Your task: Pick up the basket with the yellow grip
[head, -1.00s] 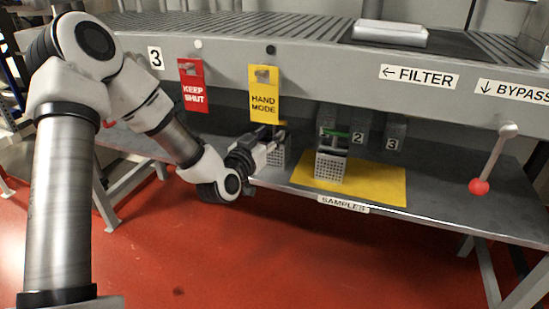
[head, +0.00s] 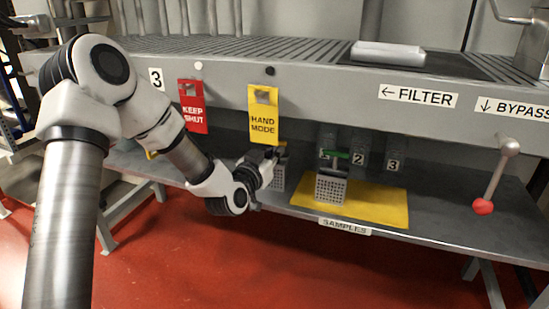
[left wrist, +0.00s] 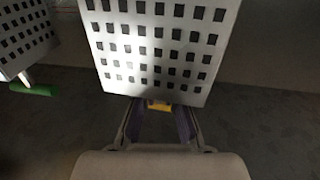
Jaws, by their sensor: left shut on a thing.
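The grey perforated basket (head: 279,181) stands on the lower shelf, left of the yellow mat, partly hidden by my left gripper (head: 270,160). In the left wrist view its holed wall (left wrist: 155,50) fills the upper middle. Its yellow grip (left wrist: 160,106) shows between the fingers of my left gripper (left wrist: 160,112), which is shut on it. I cannot tell in the head view whether the basket touches the shelf. My right gripper is not in view.
A basket with a green grip (head: 331,188) stands on the yellow mat (head: 385,205), right of my gripper. Yellow (head: 264,120) and red (head: 193,108) tags hang above from the conveyor edge. A red-knobbed lever (head: 483,207) is at the right.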

